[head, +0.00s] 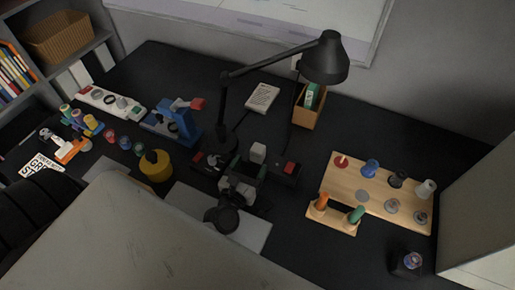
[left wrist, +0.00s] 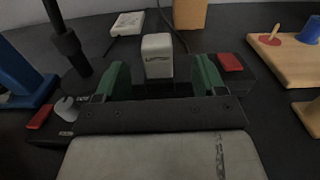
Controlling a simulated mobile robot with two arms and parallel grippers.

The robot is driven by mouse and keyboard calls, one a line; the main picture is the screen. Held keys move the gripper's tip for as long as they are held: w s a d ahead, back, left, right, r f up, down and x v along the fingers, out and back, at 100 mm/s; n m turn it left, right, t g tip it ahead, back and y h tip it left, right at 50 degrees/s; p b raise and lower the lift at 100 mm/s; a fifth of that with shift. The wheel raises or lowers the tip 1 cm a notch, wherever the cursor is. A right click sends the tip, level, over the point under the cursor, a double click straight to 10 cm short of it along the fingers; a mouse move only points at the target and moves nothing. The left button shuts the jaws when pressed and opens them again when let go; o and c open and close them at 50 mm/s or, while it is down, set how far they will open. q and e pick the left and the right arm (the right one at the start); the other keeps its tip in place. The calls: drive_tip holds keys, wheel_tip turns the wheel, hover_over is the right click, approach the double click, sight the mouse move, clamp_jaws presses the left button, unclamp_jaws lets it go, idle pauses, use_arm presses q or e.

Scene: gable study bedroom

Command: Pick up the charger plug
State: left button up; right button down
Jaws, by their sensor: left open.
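In the left wrist view the gripper (left wrist: 162,78) is open, with green-padded fingers left and right of the plug and a gap on each side. The plug's lower part is partly hidden, and I cannot tell how far it is between the fingertips. My right gripper is not in view.
A black desk lamp (head: 223,104) stands close on the left, its head above the desk. A wooden peg board (head: 345,184) lies to the right. A white printed block (head: 262,97) and wooden holder (head: 307,115) are behind.

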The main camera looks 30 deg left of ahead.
sight(255, 155)
use_arm(q)
drive_tip(key=shift+w+r, duration=0.15)
drive_tip(key=shift+w, duration=0.8)
drive_tip(key=w, duration=0.2)
drive_tip(key=w+a+p, duration=0.1)
drive_tip(key=shift+w+f, duration=0.25)
drive_tip(key=shift+w, duration=0.45)
drive_tip(key=shift+d+f, duration=0.1)
drive_tip(key=shift+c, duration=1.1)
drive_tip(key=c, duration=0.7)
drive_tip(key=shift+c, duration=0.8)
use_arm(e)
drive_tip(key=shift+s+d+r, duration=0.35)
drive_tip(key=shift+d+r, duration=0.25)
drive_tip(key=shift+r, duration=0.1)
